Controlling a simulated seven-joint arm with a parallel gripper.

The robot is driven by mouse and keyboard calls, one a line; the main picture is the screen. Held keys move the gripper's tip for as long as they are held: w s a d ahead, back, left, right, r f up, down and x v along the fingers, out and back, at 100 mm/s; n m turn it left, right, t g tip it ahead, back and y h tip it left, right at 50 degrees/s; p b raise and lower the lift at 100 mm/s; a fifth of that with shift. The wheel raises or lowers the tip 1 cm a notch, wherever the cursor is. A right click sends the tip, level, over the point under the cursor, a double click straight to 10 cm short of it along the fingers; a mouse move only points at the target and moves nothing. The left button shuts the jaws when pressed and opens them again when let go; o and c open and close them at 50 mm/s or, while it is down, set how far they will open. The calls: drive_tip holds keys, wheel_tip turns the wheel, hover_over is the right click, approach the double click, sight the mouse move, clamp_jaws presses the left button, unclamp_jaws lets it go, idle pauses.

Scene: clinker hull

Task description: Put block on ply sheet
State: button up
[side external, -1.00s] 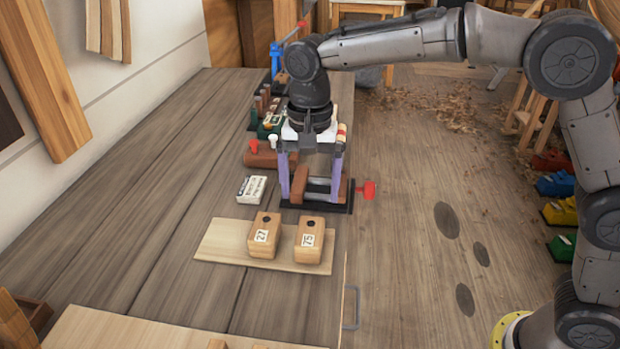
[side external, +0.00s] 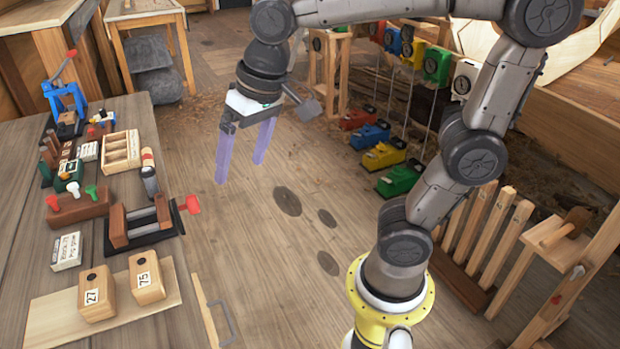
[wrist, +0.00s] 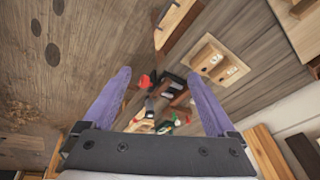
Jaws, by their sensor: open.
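Two tan wooden blocks, block 27 (side external: 97,293) and block 75 (side external: 146,277), stand side by side on a pale ply sheet (side external: 52,322) on the bench. In the wrist view the same ply sheet (wrist: 243,73) and blocks show right of centre, small and far off. A second pale sheet (wrist: 287,35) shows at the upper right there. I cannot tell which sheet or block the task means. My gripper (side external: 240,170) is open and empty, its purple fingers pointing down over the floor, right of the bench. It also shows in the wrist view (wrist: 158,75).
A vise with a red handle (side external: 141,224) sits behind the blocks. A white labelled box (side external: 67,250), a wooden tray (side external: 121,151) and small tools crowd the bench's back. The bench edge has a metal handle (side external: 221,322). Open floor lies between bench and my base.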

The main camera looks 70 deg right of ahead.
drive_tip(key=s+d+f+n+t, duration=0.1)
drive_tip(key=s+d+f, duration=0.1)
drive_tip(key=s, duration=0.3)
drive_tip(key=s+d+f+n+t, duration=0.1)
drive_tip(key=s+d+f+n, duration=0.1)
drive_tip(key=s, duration=0.3)
drive_tip(key=shift+f+h, duration=0.3)
drive_tip(key=shift+f, duration=0.05)
drive_tip(key=shift+s, duration=0.1)
